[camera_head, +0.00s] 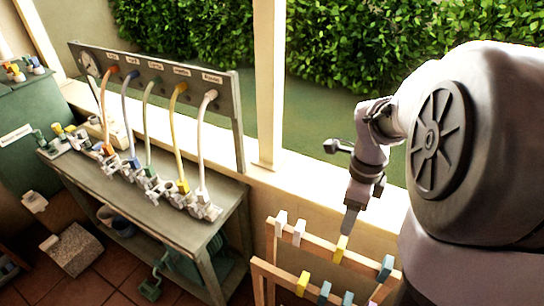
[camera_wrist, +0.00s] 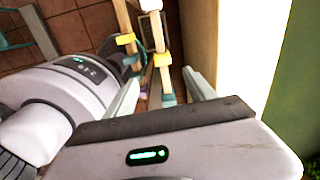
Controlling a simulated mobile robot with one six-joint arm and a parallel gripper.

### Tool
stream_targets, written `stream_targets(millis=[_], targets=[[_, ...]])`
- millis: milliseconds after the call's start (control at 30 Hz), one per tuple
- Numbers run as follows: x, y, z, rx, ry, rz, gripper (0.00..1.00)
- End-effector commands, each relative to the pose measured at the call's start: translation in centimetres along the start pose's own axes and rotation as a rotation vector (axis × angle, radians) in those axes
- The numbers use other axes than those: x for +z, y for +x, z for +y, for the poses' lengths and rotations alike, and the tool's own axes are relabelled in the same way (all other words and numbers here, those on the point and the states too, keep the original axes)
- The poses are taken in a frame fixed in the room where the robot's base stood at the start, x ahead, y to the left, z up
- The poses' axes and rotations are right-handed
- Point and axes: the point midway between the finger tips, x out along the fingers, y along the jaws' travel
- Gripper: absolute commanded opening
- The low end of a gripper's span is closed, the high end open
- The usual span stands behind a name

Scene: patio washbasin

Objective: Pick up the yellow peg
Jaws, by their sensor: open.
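A yellow peg (camera_head: 341,248) sits on the rear rail of a wooden rack (camera_head: 320,251). A second yellow peg (camera_head: 303,283) is on the front rail. My gripper (camera_head: 349,222) points down just above the rear yellow peg in the head view. In the wrist view my gripper (camera_wrist: 163,90) has its two fingers spread apart with nothing held. I cannot tell whether a finger touches the peg.
White pegs (camera_head: 281,223) and a teal peg (camera_head: 385,268) share the rear rail. Blue and teal pegs (camera_head: 324,292) are on the front rail. A grey workbench (camera_head: 180,215) with several coloured hoses stands to the left. A pale wall and ledge (camera_head: 385,210) run behind the rack.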

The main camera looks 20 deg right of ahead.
Motion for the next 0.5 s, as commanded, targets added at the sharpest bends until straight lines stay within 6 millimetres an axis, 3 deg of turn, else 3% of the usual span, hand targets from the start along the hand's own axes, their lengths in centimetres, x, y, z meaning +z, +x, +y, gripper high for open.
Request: stream_targets(millis=[200,500], targets=[[-0.3,1.1,-0.2,0.006,0.026,0.004,0.64],[-0.3,10.0,-0.1,0.008,0.023,0.004,0.64]])
